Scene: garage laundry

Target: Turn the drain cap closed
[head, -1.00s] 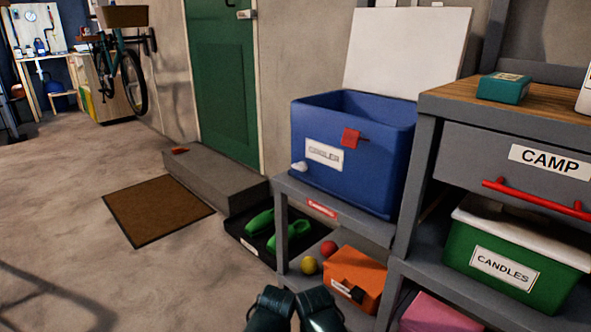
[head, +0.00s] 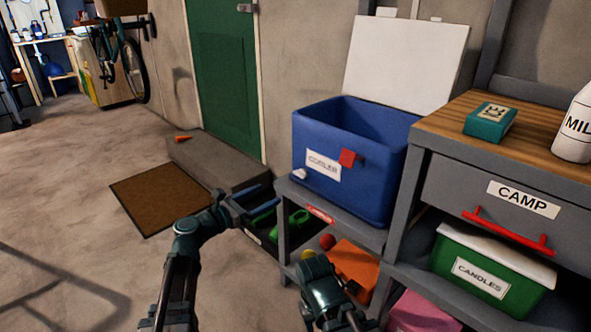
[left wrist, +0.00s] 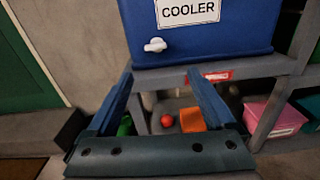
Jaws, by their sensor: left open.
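The blue cooler (head: 375,179) stands on a grey shelf unit, its lid raised. The small white drain cap (head: 299,174) sticks out low on its labelled front face, near the left corner. In the left wrist view the cap (left wrist: 155,45) is a white knob with a short lever, below the COOLER label. My left gripper (head: 277,194) is open and empty, its blue fingers pointing toward the cooler, left of and below the cap. In the left wrist view the cap shows between and beyond the fingertips (left wrist: 160,73), apart from them. My right arm shows, but its gripper cannot be made out.
The grey shelf (head: 345,226) edge runs just under the cooler. Below are a red ball (head: 327,241), an orange box (head: 357,262) and green shoes. A drawer unit labelled CAMP (head: 480,185) stands right. A concrete step (head: 215,165) and brown mat (head: 157,203) lie left.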

